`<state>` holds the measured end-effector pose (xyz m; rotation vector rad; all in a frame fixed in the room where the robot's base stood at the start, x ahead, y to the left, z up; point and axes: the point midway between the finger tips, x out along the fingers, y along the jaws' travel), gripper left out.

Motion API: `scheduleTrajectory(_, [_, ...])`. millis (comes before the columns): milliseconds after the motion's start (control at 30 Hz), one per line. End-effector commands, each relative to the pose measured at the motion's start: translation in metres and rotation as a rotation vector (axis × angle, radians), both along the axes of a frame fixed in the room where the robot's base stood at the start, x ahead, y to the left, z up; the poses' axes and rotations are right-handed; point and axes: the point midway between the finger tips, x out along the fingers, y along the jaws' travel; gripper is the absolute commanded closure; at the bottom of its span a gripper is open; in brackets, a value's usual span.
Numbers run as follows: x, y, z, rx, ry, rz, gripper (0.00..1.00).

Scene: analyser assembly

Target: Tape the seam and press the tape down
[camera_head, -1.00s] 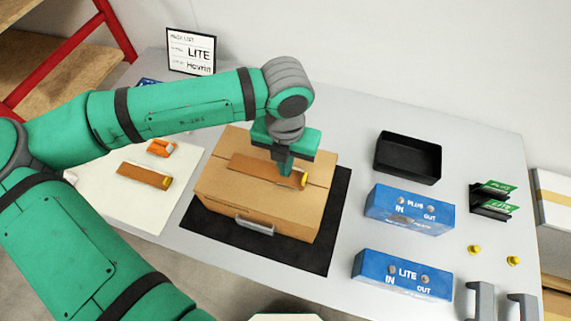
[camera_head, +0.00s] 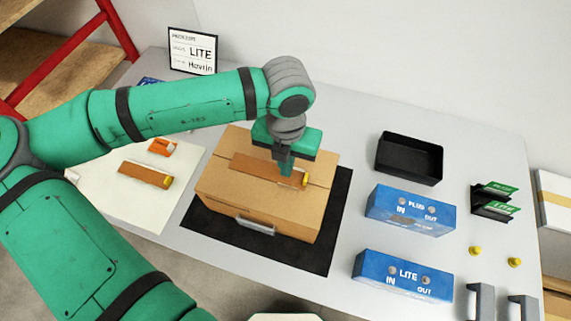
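A closed cardboard box (camera_head: 222,205) sits on a black mat (camera_head: 310,255) with its handle toward the front. A brown tape strip (camera_head: 256,170) with a yellow end tab (camera_head: 305,179) lies along the seam on the box top. My gripper (camera_head: 286,170) points down at the strip near its yellow end; its fingertips are at or very close to the strip. The fingers look close together, but I cannot tell whether they are shut on anything. A second brown strip with a yellow end (camera_head: 142,173) lies on a white sheet (camera_head: 140,208) to the left.
An orange item (camera_head: 162,147) lies on the white sheet. A black tray (camera_head: 409,158), blue PLUS block (camera_head: 409,211) and blue LITE block (camera_head: 402,275) stand right of the mat. Green cards (camera_head: 497,198) are further right. A LITE sign (camera_head: 192,51) stands behind.

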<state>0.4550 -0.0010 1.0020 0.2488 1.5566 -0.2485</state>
Motion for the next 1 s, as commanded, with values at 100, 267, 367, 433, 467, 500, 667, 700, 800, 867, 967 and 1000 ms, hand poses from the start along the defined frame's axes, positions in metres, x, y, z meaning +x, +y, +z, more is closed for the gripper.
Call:
scheduleTrajectory(100, [0.0,-0.0006,-0.0001,0.0,0.0,-0.001,1.0])
scheduleTrajectory(267, [0.0,0.0012,-0.0012,0.0,0.0,0.003,1.0])
scheduleTrajectory(367, [0.0001,0.0021,-0.0023,0.0,0.0,0.005,1.0])
scheduleTrajectory(433, [0.0,0.0023,-0.0031,0.0,0.0,0.005,1.0])
scheduleTrajectory(467, [0.0001,0.0024,-0.0034,0.0,0.0,0.005,1.0])
scheduleTrajectory(500, [0.0001,0.0024,-0.0038,0.0,0.0,0.005,1.0])
scheduleTrajectory(667, [0.0,0.0021,-0.0054,0.0,0.001,0.005,1.0])
scheduleTrajectory(700, [0.0,0.0021,-0.0059,0.0,0.001,0.005,1.0])
scheduleTrajectory(800, [0.0,0.0019,-0.0069,0.0,0.001,0.004,1.0])
scheduleTrajectory(867, [-0.0001,0.0014,-0.0075,0.0,0.001,0.003,1.0])
scheduleTrajectory(967, [0.0,0.0014,-0.0085,0.0,0.001,0.003,1.0])
scheduleTrajectory(1000, [0.0,0.0014,-0.0088,0.0,0.001,0.003,1.0])
